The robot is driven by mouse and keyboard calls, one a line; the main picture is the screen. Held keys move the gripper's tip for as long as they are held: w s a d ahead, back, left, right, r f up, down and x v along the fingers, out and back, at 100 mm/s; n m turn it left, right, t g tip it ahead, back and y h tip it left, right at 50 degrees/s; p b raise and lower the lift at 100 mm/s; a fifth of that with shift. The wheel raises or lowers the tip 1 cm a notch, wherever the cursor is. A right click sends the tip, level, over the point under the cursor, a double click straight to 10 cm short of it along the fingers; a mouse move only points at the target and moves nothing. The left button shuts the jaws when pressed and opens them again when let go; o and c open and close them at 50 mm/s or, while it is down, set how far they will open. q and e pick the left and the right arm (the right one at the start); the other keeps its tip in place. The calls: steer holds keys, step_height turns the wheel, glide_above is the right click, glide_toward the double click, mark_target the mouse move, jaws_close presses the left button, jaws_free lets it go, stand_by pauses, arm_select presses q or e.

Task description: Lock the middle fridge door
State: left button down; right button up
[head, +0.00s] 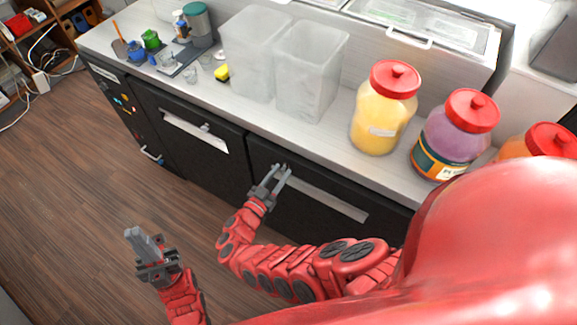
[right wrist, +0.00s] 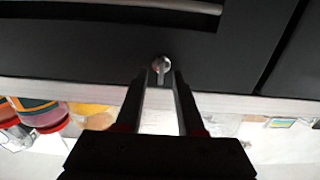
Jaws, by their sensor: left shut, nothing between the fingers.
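The black fridge door (head: 300,210) in front of my right arm is closed, with a long silver handle (head: 325,197). A round silver lock knob (right wrist: 161,64) with a narrow tab sits near the door's upper edge in the right wrist view, which looks upside down. My right gripper (head: 276,172) is at this door, its fingers open. In the right wrist view its fingertips (right wrist: 160,76) are on either side of the knob's tab; contact cannot be told. The knob is mostly hidden in the head view. My left gripper (head: 137,236) is shut and empty above the floor.
Another closed fridge door (head: 170,110) with its own handle and lock is to the left. The counter above holds two clear bins (head: 308,75), red-lidded jars (head: 383,110), and several small items at the far left. The wooden floor (head: 75,190) at left is clear.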

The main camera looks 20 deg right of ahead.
steer(key=shift+w+d, duration=0.25)
steer(key=shift+w, duration=0.05)
jaws_close()
